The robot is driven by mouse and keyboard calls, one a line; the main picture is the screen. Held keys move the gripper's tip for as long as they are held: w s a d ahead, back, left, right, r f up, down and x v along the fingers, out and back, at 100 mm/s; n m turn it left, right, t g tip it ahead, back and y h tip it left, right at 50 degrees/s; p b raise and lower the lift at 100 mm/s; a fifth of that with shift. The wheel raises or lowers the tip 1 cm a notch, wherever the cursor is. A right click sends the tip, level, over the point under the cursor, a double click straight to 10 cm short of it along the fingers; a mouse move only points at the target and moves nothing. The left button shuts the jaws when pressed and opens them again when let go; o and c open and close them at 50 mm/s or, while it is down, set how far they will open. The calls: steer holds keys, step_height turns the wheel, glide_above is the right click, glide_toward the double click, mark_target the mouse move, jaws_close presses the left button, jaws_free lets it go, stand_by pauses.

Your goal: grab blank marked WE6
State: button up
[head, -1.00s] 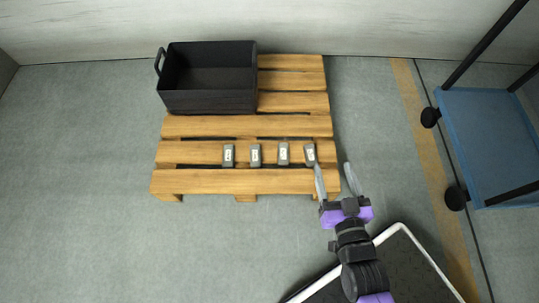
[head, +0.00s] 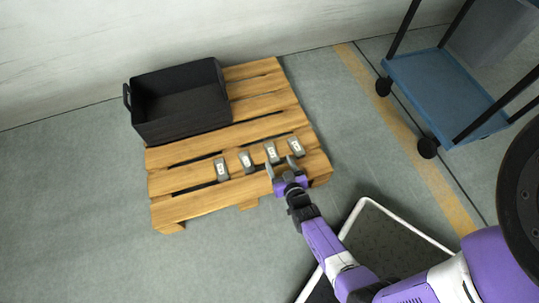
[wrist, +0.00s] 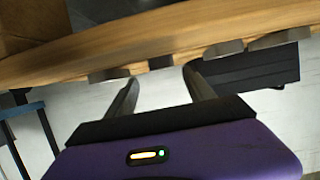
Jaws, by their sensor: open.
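Several small grey blanks with pale labels stand in a row on the wooden pallet (head: 190,207): the leftmost (head: 221,169), one beside it (head: 246,161), a third (head: 271,152) and the rightmost (head: 296,146). The markings are too small to read, so I cannot tell which is WE6. My gripper (head: 280,165) is open and empty at the pallet's near edge, just in front of the two right-hand blanks. In the wrist view its spread fingers (wrist: 160,88) show nothing between them, with blanks (wrist: 222,48) along the pallet beyond.
A black open crate (head: 182,128) with a handle stands at the pallet's back left. A blue cart (head: 440,85) on casters stands at the right. A white-rimmed dark platform (head: 385,240) lies below. Floor left of the pallet is clear.

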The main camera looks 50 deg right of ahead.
mark_target(272, 154)
steer(key=b+x, duration=0.1)
steer(key=x, duration=0.1)
steer(key=b+x, duration=0.2)
steer(key=x, duration=0.1)
steer(key=shift+w+a+f, duration=0.1)
steer(key=shift+a, duration=0.15)
steer(key=shift+w+d+b, duration=0.15)
steer(key=shift+w+b, duration=0.15)
jaws_close()
